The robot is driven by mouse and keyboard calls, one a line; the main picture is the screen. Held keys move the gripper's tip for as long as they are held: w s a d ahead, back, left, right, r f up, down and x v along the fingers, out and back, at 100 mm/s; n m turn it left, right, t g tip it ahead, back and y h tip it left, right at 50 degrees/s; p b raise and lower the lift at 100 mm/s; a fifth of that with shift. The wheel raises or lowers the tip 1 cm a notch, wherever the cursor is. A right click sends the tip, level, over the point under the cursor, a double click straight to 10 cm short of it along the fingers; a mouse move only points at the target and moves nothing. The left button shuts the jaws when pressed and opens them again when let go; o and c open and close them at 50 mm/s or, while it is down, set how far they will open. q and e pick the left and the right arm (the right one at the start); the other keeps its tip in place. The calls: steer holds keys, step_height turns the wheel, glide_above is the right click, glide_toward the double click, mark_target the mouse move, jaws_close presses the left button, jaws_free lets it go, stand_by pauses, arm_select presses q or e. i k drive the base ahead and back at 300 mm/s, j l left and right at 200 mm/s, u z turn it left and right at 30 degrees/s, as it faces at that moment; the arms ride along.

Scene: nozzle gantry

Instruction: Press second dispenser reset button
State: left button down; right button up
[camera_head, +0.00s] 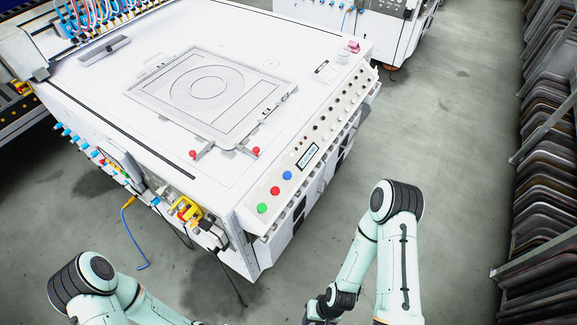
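A white machine (150,100) has a sloped control panel (318,140) along its right edge. At its near end are a green button (262,208), a red button (275,190) and a blue button (287,175). Beyond them are a small display (308,155) and a row of small dark and light buttons or knobs (335,114). Labels are too small to read, so I cannot tell which is the second dispenser reset button. My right gripper (314,311) is only partly seen at the bottom edge, apart from the panel. My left gripper is below the picture.
A flat frame with a round plate (208,88) lies on the machine top, with two red knobs near it. Cables and a yellow fitting (186,210) stick out at the near left side. A rack of dark panels (545,160) stands at the right. Grey floor (455,130) between is clear.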

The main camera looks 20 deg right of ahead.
mark_target(287, 174)
steer(key=i+l+u, duration=0.1)
steer(key=l, duration=0.8)
steer(key=i+l+u, duration=0.15)
steer(key=l, duration=0.75)
steer(key=k, duration=0.05)
